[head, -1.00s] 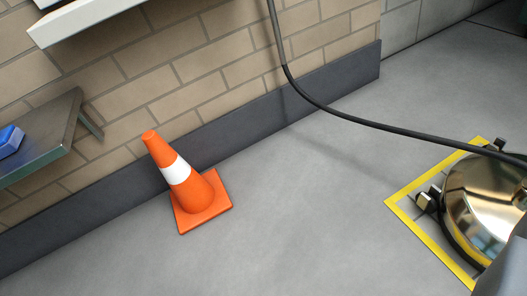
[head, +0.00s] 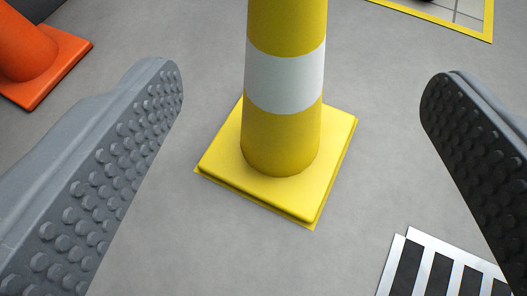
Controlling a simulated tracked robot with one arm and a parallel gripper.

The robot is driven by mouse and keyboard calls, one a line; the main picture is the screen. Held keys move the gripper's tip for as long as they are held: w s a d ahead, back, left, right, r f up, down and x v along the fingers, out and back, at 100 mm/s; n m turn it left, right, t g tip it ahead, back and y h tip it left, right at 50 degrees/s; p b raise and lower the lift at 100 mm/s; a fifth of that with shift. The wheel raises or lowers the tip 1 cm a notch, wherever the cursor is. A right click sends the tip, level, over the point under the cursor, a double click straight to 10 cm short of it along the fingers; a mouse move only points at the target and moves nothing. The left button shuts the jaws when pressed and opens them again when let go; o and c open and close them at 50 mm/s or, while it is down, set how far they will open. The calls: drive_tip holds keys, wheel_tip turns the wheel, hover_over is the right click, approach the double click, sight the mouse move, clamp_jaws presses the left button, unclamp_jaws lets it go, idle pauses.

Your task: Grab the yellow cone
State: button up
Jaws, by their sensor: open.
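The yellow cone (head: 281,143) stands upright on the grey floor in the middle of the head view. It has a white band and a square yellow base; its top is cut off by the upper edge of the picture. My gripper (head: 300,95) is open, with one studded finger to the left of the cone and the other to the right. A gap of bare floor shows between the cone and each finger in the picture. Nothing is between the fingertips except the view of the cone.
An orange cone (head: 40,60) stands at the upper left, partly out of frame. A yellow-bordered floor area (head: 487,25) lies at the upper right. A black-and-white striped plate or grate (head: 400,268) lies at the lower right. The floor around the yellow cone is clear.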

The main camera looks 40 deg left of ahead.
sight(287, 21)
drive_tip(key=b+x, duration=0.1)
drive_tip(key=x, duration=0.7)
drive_tip(key=shift+w+a, duration=0.1)
drive_tip(key=shift+a, duration=0.1)
drive_tip(key=b+x, duration=0.2)
drive_tip(key=x, duration=0.2)
drive_tip(key=shift+w+a+f+b, duration=0.1)
drive_tip(key=shift+a+f+b, duration=0.2)
drive_tip(key=shift+a, duration=0.05)
drive_tip(key=shift+w+a, duration=0.2)
clamp_jaws()
